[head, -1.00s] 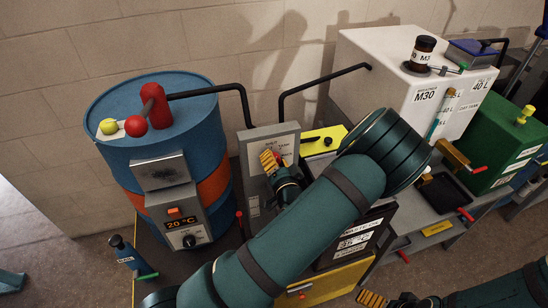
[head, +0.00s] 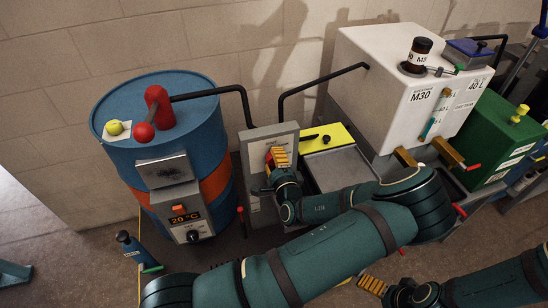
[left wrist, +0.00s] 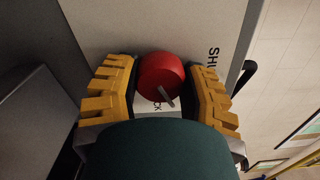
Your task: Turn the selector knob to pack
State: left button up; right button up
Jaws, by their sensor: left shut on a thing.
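The red selector knob (left wrist: 160,76) sits on a grey panel (head: 257,143) between the drum and the white tank. My left gripper (head: 277,157) is at the panel face, and its fingers hide the knob in the head view. In the left wrist view, my left gripper's yellow fingers (left wrist: 160,88) stand on both sides of the knob, shut on it. The knob's grey pointer slants down and right, close to partly hidden lettering ending "CK". Lettering starting "SHU" is to its right. My right gripper (head: 372,286) is low in the head view, away from the panel.
A blue drum (head: 120,158) with an orange band stands left of the panel. Black pipes (head: 322,79) run behind the panel. A yellow plate (head: 326,138), white tank (head: 386,82) and green tank (head: 496,140) are to the right.

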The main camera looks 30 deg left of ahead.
pick_arm(q)
jog(key=m, duration=0.6)
jog(key=shift+m+b, duration=0.3)
jog(key=shift+m, duration=0.1)
dwell(0.4)
jog(key=o, duration=1.2)
jog(key=shift+f, duration=0.1)
jog(key=v, duration=0.7)
jog(key=shift+s+d, duration=0.2)
